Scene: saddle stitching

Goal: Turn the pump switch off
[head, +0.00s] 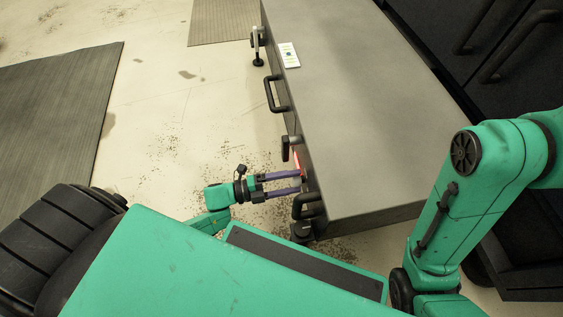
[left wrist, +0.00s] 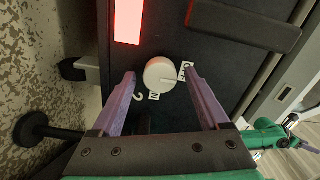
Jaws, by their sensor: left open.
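The pump switch looks like a round white knob (left wrist: 160,74) on a dark panel, seen in the left wrist view. Small white labels sit at its right and below it; I cannot surely read its setting. My left gripper (head: 300,181) is open at the side of the grey cabinet, its two purple fingers pointing at the panel. In the left wrist view the fingertips stand either side of the knob, with gaps; contact is not visible. In the head view the knob is hidden.
A red lit strip (left wrist: 129,20) is above the knob, with a black handle (left wrist: 245,25) to its right. The long grey cabinet (head: 360,100) has several handles along its side and a small white card (head: 289,55) on top. Open floor lies to the left.

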